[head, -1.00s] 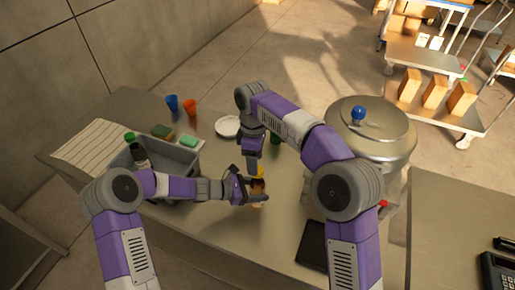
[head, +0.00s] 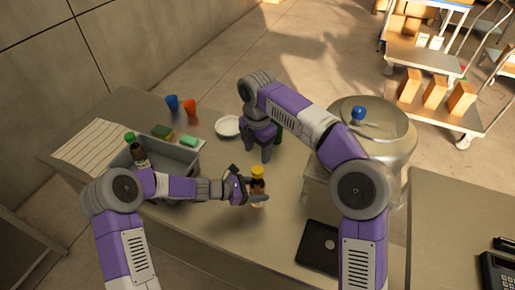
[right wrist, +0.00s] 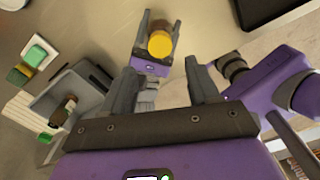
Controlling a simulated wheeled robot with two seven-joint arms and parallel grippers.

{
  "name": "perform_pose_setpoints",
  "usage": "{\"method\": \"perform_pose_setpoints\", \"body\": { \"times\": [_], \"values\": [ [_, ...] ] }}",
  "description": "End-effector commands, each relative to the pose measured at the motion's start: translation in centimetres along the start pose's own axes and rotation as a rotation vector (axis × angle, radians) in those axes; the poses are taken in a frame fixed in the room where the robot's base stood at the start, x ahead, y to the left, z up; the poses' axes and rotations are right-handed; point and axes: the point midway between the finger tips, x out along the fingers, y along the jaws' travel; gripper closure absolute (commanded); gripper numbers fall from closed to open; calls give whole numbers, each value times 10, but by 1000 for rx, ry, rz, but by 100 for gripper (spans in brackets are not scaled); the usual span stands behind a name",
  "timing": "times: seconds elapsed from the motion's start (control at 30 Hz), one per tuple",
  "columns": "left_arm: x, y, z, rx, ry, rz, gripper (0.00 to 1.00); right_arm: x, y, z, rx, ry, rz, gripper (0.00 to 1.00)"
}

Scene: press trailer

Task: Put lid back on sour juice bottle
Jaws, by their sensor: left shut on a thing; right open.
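A small bottle with a yellow lid (head: 257,172) on its top stands upright at the middle of the table. My left gripper (head: 258,194) is shut around the bottle's body below the lid. The yellow lid also shows in the right wrist view (right wrist: 160,44), seated on the bottle as far as I can see, with my left gripper's fingers on either side. My right gripper (head: 262,154) is open and empty, behind and above the bottle, apart from the lid. In the right wrist view its two fingers (right wrist: 162,88) are spread wide.
Sponges (head: 188,141), cups (head: 190,106) and a white plate (head: 228,126) lie further back. A large steel pot (head: 385,140) stands right; a dark tablet-like slab (head: 317,245) lies near the front edge.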

Motion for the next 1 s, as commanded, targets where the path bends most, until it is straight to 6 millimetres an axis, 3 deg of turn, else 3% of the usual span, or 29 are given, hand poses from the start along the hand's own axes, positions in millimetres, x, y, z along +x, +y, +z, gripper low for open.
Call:
{"method": "perform_pose_setpoints", "body": {
  "times": [0.17, 0.6, 1.0],
  "values": [
    [0, 0, 0, 0, 0, 1, 100, 11, 0, 0, 1, 0, -2, 40],
    [0, 0, 0, 0, 0, 1, 100, 73, 0, 0, 1, 0, -2, 40],
    [0, 0, 0, 0, 0, 1, 100, 80, 0, 0, 3, 0, 0, 40]
  ]
}}
